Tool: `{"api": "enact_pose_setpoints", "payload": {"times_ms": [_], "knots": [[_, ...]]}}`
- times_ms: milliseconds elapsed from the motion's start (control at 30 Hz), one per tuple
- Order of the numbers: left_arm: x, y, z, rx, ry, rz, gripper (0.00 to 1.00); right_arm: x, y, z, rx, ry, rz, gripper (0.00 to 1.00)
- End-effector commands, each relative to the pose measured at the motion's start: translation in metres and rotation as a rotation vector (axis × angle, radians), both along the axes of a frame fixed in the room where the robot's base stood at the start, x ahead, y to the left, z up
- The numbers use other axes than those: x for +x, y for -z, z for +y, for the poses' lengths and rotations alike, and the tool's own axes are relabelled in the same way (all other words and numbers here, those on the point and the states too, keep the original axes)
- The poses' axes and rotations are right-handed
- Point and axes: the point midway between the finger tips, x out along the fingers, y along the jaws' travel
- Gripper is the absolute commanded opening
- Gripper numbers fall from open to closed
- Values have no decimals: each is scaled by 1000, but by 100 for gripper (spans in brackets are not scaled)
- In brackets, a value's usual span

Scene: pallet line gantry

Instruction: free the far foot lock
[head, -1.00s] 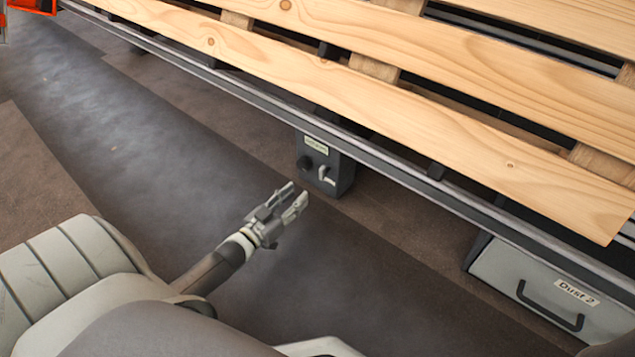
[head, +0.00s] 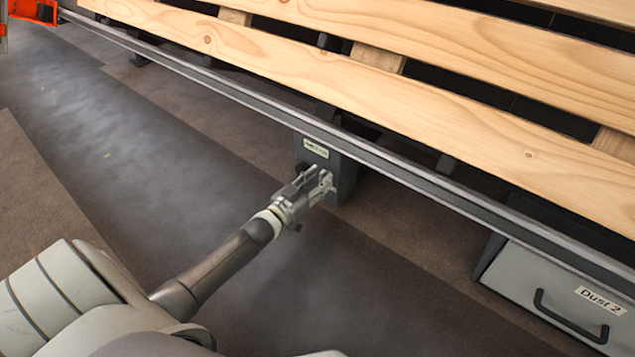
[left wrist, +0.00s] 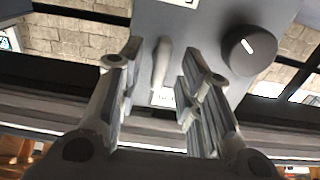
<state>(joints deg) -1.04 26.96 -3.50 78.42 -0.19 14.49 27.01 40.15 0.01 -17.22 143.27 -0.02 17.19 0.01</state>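The foot lock is a dark grey box (head: 343,180) under the near rail of the pallet line, with a pale label on its upper face. In the left wrist view its face (left wrist: 205,45) shows a light lever (left wrist: 161,63) and a round black knob (left wrist: 251,50) with a white mark. My left gripper (head: 321,176) is at the front of the box and covers most of the lever in the head view. In the left wrist view the left gripper (left wrist: 160,75) is open, with the lever between its fingertips; contact cannot be told. My right gripper is not in view.
A slatted wooden pallet (head: 400,100) lies on the line above a long metal rail (head: 410,178). A grey drawer labelled Dust 2 (head: 555,290) is at lower right. An orange part (head: 35,10) is at top left. The floor in front of the rail is clear.

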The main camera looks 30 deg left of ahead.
Motion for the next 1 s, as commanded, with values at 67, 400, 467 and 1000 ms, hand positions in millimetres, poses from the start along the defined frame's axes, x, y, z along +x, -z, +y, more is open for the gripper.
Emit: {"api": "enact_pose_setpoints", "payload": {"times_ms": [67,400,467,1000], "knots": [[0,0,0,0,0,0,32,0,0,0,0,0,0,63],[0,0,0,0,0,0,0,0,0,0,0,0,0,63],[0,0,0,0,0,0,0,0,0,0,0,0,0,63],[-1,-3,-2,215,0,-16,0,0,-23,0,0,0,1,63]]}}
